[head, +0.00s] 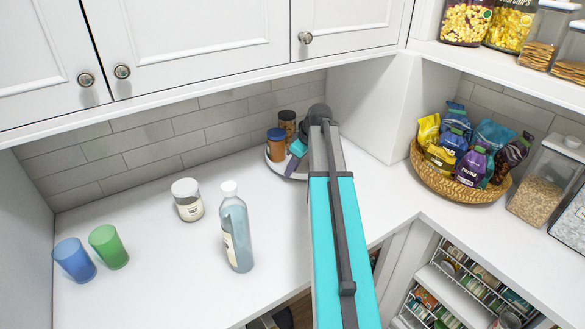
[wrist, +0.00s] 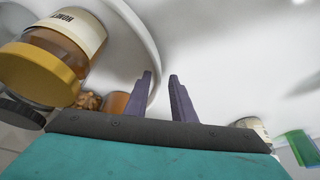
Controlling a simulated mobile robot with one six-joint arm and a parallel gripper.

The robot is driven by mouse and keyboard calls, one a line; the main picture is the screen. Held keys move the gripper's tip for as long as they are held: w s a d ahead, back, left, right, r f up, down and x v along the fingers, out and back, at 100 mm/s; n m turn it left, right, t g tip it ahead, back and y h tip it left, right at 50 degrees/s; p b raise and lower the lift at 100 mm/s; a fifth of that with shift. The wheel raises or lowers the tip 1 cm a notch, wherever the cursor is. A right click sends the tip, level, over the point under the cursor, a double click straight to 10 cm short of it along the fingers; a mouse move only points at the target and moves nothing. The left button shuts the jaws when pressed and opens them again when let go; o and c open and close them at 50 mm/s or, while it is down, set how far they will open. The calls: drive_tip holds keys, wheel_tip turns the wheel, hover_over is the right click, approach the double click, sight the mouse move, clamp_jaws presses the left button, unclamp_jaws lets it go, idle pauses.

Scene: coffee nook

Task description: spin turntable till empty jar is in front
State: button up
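The white turntable (head: 272,164) stands in the back corner of the counter, partly hidden by my arm; its curved rim also shows in the wrist view (wrist: 150,40). On it are an amber jar with a blue lid (head: 276,147) and a dark-lidded jar (head: 287,122). The wrist view shows a honey jar with a gold lid (wrist: 60,50) and a dark-lidded jar (wrist: 20,108). I cannot make out an empty jar on it. My gripper (head: 297,149) is at the turntable's edge.
A white-lidded jar (head: 187,200), a clear bottle (head: 236,228), a blue cup (head: 74,260) and a green cup (head: 108,247) stand on the counter to the left. A basket of bags (head: 438,182) sits to the right. Upper cabinets hang above the turntable.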

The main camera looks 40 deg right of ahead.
drive_tip(key=shift+w+a+f, duration=0.1)
drive_tip(key=shift+w+f, duration=0.1)
drive_tip(key=shift+f, duration=0.35)
clamp_jaws()
idle(1.2)
